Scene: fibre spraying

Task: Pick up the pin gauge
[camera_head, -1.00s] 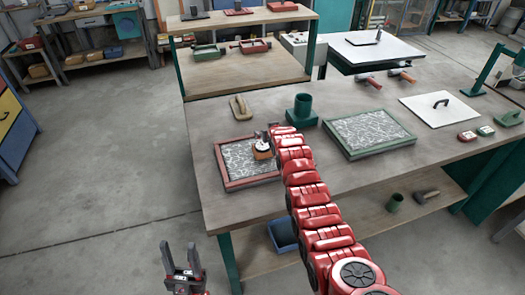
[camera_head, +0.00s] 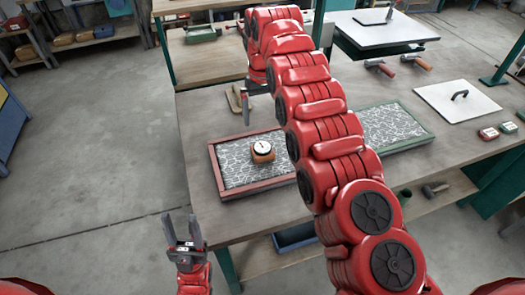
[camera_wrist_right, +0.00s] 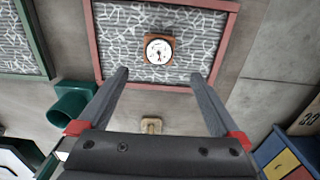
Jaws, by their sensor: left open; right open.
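The pin gauge (camera_head: 262,151), a small orange-brown block with a white round dial, sits on the grey-white fibre in the red-framed tray (camera_head: 222,191). It also shows in the right wrist view (camera_wrist_right: 159,49), dial facing the camera, beyond the fingertips. My right gripper (camera_wrist_right: 158,74) is open and empty, apart from the gauge. In the head view it is above the table behind the tray, partly hidden by my right arm. My left gripper (camera_head: 181,219) is open and empty, in front of the table's left edge.
A green-framed tray (camera_head: 408,144) stands to the right, partly hidden by my right arm. A trowel (camera_head: 235,100) lies behind the red tray. A white board with a black handle (camera_head: 458,100) lies further right. A green cup (camera_wrist_right: 73,104) shows in the wrist view.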

